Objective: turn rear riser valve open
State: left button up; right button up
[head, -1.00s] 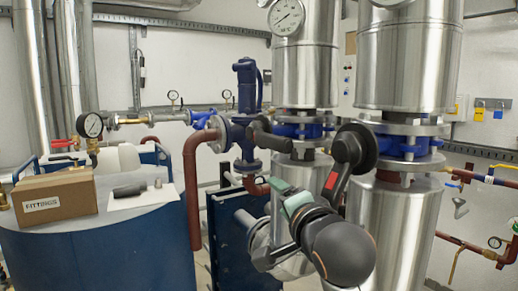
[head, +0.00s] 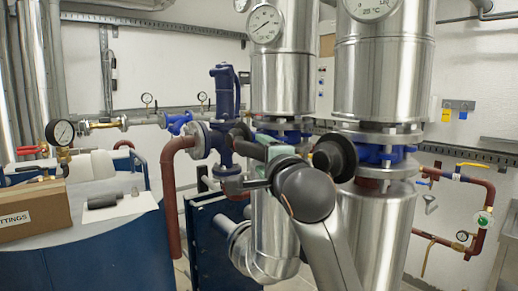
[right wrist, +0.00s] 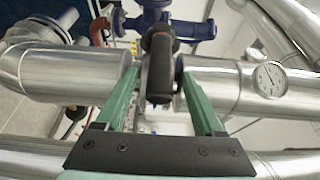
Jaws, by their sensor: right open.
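The rear riser (head: 282,75) is the left of two shiny metal pipes in the head view, with a blue valve (head: 290,127) between its flanges. A black lever handle (head: 247,148) sticks out leftward from the valve area. My right gripper (head: 270,160) is at that handle, partly hidden by my own dark wrist. In the right wrist view the black handle (right wrist: 159,70) lies between the two green fingers of my open right gripper (right wrist: 158,78), with a gap on each side. I cannot tell how deep it sits between them. My left gripper is not in view.
The front riser (head: 383,75) stands to the right, close to my right arm. A blue valve body (head: 225,95) with a red-brown pipe (head: 168,190) stands left of the handle. A cardboard box (head: 35,212) lies on the blue tank at left. A gauge (right wrist: 269,79) shows in the wrist view.

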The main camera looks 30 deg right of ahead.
jog(key=shift+x, duration=1.25)
jog(key=shift+c, duration=0.3)
grip_shut()
